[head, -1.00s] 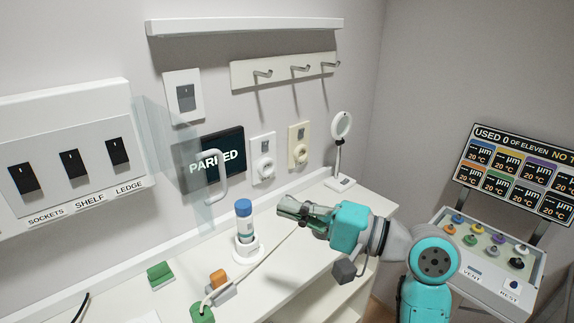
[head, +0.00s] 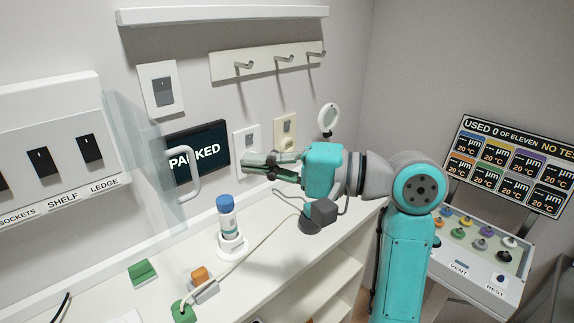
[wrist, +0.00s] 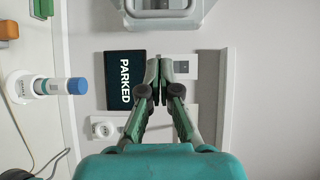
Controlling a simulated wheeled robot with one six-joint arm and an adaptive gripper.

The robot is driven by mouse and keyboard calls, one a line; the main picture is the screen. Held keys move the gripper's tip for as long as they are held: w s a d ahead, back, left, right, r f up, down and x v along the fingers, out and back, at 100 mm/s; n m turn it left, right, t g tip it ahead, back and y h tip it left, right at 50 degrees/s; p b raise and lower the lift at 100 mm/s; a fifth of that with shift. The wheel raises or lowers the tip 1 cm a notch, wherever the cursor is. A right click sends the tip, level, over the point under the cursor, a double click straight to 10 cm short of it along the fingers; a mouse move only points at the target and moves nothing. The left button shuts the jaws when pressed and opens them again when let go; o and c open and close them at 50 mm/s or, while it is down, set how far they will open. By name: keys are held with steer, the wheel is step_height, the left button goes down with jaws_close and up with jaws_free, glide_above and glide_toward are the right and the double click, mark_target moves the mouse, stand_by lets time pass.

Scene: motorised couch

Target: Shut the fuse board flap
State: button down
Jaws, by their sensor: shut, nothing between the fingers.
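The fuse board (head: 45,125) is on the wall at the left of the head view, with several black switches on its face. Its clear flap (head: 140,125) stands open, sticking out from the board's right edge. A white looped handle (head: 183,178) is on the flap. My gripper (head: 247,162) is shut and empty, right of the handle and apart from it, its fingers pointing left. In the wrist view my gripper (wrist: 160,64) points up the picture towards a pale rounded frame at the top edge, which I cannot surely identify.
A dark PARKED screen (head: 197,153) is on the wall behind the handle. A blue-capped bottle (head: 226,215) stands in a white holder on the counter below. Hooks (head: 285,60) and a shelf are above.

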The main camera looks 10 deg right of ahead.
steer(key=a, duration=0.6)
steer(key=shift+s, duration=0.4)
steer(key=shift+s+a, duration=0.1)
